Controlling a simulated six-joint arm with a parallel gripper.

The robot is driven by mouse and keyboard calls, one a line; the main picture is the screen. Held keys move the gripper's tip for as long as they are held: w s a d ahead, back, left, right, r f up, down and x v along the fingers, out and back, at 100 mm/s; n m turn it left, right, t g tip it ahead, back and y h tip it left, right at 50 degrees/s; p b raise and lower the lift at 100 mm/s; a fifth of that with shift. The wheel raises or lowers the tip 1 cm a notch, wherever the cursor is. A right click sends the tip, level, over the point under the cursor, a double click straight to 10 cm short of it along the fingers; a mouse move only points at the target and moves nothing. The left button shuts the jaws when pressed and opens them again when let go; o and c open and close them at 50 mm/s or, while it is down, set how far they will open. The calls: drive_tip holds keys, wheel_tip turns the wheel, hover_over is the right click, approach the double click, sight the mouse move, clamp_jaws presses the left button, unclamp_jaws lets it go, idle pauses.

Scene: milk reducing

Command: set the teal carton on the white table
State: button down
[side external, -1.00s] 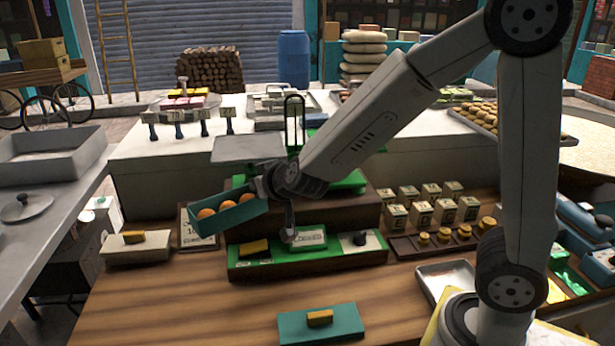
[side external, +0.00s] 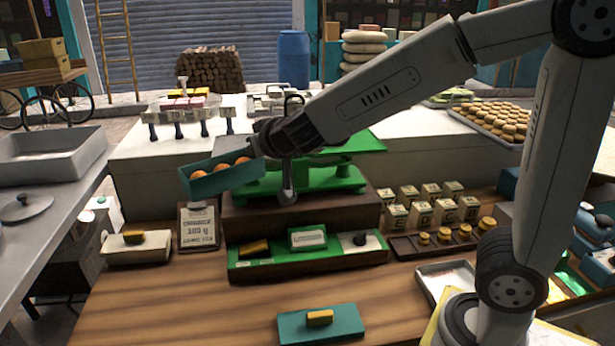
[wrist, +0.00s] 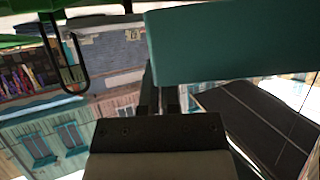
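The teal carton (side external: 215,182) is an open tray with several round orange items in it. It is in the air, tilted with its right end higher, left of the green scale in the side view. My gripper (side external: 258,146) is shut on its right end. In the wrist view, the carton's teal wall (wrist: 235,45) fills the upper right beside my dark fingers (wrist: 160,95); the fingertip contact is partly hidden. A white-topped table (side external: 140,152) stands behind the carton. A pale grey-white table (side external: 45,238) is at the far left; I cannot tell which is the named one.
A green scale (side external: 300,180) on a dark base stands right of the carton. A rack with labelled taps (side external: 185,112) stands on the white-topped table. A clipboard (side external: 199,226) and a pale box (side external: 135,248) are below. The pale left table holds a grey tray (side external: 50,150) and lid.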

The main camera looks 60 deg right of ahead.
wheel_tip(320, 180, up, 14)
drive_tip(key=w+d+m+g+h, duration=0.1)
drive_tip(key=w+d+m+h, duration=0.15)
drive_tip(key=d, duration=0.45)
drive_tip(key=w+d+m+h, duration=0.1)
drive_tip(key=w+d, duration=0.3)
drive_tip(key=d, duration=0.3)
drive_tip(key=shift+f, duration=2.4)
drive_tip(key=shift+f, duration=2.9)
drive_tip(key=shift+f, duration=1.9)
